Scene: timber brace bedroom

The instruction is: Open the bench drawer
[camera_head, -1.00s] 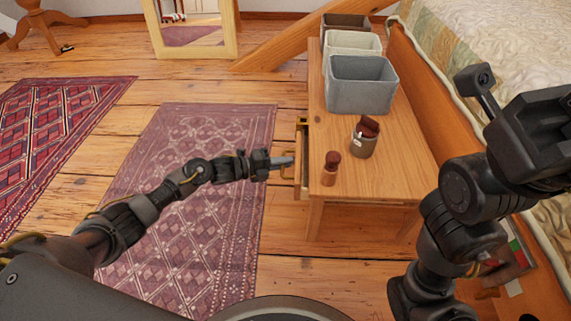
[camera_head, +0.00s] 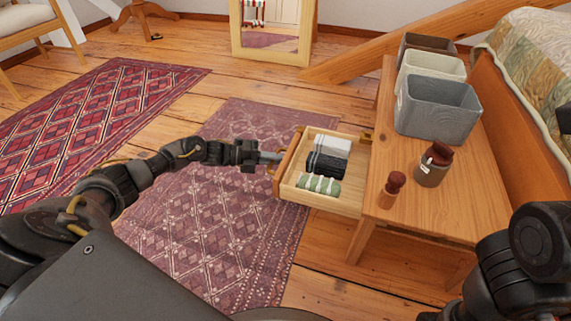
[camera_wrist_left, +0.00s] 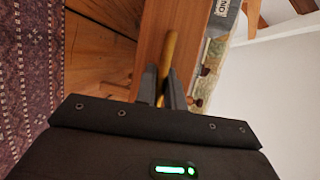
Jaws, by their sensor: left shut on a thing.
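The wooden bench (camera_head: 455,185) stands at the right in the head view. Its drawer (camera_head: 345,206) sticks out to the left, well open. Rolled cloths in white, black and green-striped (camera_head: 319,184) lie inside it. My left gripper (camera_head: 274,158) is at the drawer's front, shut on the brass handle. In the left wrist view the handle (camera_wrist_left: 170,48) runs between the two fingers (camera_wrist_left: 164,88). My right arm shows at the lower right of the head view, but its gripper is out of the picture.
A patterned rug (camera_head: 215,230) lies under my left arm. A bed borders the bench's right side.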

